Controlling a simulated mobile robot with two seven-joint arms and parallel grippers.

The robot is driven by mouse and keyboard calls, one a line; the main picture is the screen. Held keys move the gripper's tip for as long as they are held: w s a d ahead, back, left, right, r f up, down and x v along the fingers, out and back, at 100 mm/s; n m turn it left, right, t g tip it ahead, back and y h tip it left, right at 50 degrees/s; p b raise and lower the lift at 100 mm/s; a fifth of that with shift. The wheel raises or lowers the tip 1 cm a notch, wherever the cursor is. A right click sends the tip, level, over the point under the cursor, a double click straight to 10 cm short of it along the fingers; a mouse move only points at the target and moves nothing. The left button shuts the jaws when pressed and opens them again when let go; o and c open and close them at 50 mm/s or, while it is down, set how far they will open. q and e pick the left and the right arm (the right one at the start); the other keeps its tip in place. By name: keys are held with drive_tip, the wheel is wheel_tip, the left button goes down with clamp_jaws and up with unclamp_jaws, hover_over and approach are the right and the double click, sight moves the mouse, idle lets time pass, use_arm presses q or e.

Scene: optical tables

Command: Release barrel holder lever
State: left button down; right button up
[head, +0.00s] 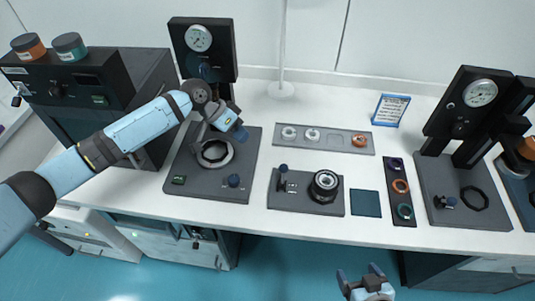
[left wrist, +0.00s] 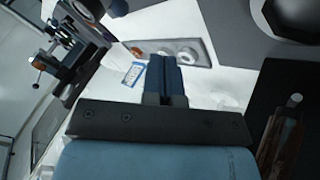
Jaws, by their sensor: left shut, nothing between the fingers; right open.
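My left gripper (head: 241,133) is shut and empty, over the left press-like station (head: 196,179), beside its dial column and above its metal ring (head: 215,153). In the left wrist view its fingers (left wrist: 165,80) are together with nothing between them. A small clamp with a blue-knobbed lever (head: 283,170) stands on the middle grey plate (head: 303,207), left of a black round barrel-like part (head: 325,185). I cannot tell for certain which part is the barrel holder lever. My right gripper (head: 366,279) is open and empty, in front of the table's front edge.
A grey tray (head: 340,143) with white rings and an orange ring lies behind the middle plate. A blue sign (head: 390,109) stands to its right. A dark ring strip (head: 397,185) and the right dial station (head: 465,190) stand farther right. Bare white tabletop lies between them.

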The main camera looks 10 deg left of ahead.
sight(283, 174)
use_arm(q)
drive_tip(key=p+x, duration=0.1)
drive_tip(key=x, duration=0.8)
drive_tip(key=shift+d, duration=0.1)
drive_tip(key=d+p, duration=0.1)
drive_tip(key=s+d, duration=0.1)
drive_tip(key=shift+s+d+f+p, duration=0.1)
drive_tip(key=shift+s+d+p, duration=0.2)
drive_tip(key=shift+d+p, duration=0.1)
drive_tip(key=shift+s+d, duration=0.3)
drive_tip(key=shift+d, duration=0.05)
use_arm(e)
drive_tip(key=r, duration=0.2)
drive_tip(key=shift+d+r, duration=0.2)
drive_tip(key=shift+r, duration=0.2)
use_arm(q)
drive_tip(key=shift+f, duration=0.1)
use_arm(e)
drive_tip(key=shift+s+f, duration=0.1)
drive_tip(key=shift+f, duration=0.05)
